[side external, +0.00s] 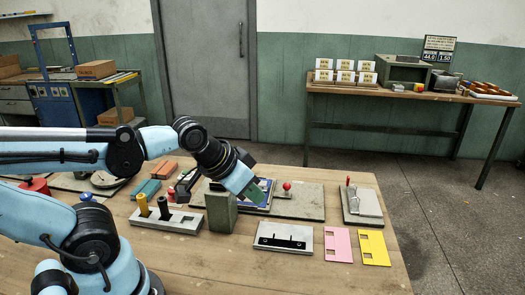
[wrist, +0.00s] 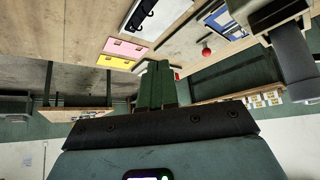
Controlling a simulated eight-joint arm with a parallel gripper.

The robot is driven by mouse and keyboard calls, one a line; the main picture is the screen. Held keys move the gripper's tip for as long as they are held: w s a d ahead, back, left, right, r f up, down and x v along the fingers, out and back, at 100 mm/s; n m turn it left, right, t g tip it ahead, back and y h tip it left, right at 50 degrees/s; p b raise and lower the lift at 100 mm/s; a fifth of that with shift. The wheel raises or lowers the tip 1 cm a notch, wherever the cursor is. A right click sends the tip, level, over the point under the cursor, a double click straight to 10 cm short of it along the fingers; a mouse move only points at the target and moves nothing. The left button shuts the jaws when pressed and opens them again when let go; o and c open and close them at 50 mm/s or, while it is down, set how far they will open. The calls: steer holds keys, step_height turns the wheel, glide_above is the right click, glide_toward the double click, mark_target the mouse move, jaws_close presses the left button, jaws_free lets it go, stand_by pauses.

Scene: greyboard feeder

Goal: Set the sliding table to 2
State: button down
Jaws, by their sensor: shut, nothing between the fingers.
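A flat grey base board (side external: 312,205) lies mid-table. On it are a blue-edged panel (side external: 268,186) and a red ball knob (side external: 287,186). This looks like the sliding table, but I cannot read any scale or number on it. My gripper (side external: 263,192) is shut and empty, with green fingers, over the blue-edged panel and left of the knob in the side view. I cannot tell its height above the panel. In the wrist view the shut fingers (wrist: 157,85) point away, and the red knob (wrist: 207,52) and blue-edged panel (wrist: 213,16) show to their upper right.
A grey-green block (side external: 221,212) stands left of my gripper, near a peg holder (side external: 183,222). In front lie a slotted plate (side external: 283,237), a pink card (side external: 338,255) and a yellow card (side external: 373,257). A red-tipped lever device (side external: 364,205) sits at right. The front right tabletop is clear.

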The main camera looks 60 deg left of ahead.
stand_by(0.3)
steer(key=c, duration=1.5)
jaws_free()
steer(key=shift+w+r, duration=0.1)
steer(key=shift+w, duration=0.05)
steer(key=o, duration=0.6)
steer(key=shift+g+y, duration=0.3)
steer(key=shift+g, duration=0.4)
steer(key=w+r, duration=0.1)
steer(key=w+a+r, duration=0.1)
steer(key=w, duration=0.1)
steer(key=shift+w+a+r, duration=0.1)
steer(key=shift+w+r, duration=0.05)
steer(key=shift+r, duration=0.2)
steer(key=shift+c, duration=0.2)
steer(key=n+g+y, duration=0.2)
steer(key=g, duration=0.4)
glide_above(288, 184)
steer(key=d, duration=0.2)
steer(key=f, duration=0.2)
steer(key=x, duration=1.1)
steer(key=shift+w+d+f, duration=0.1)
steer(key=shift+d+f, duration=0.1)
steer(key=shift+d, duration=0.05)
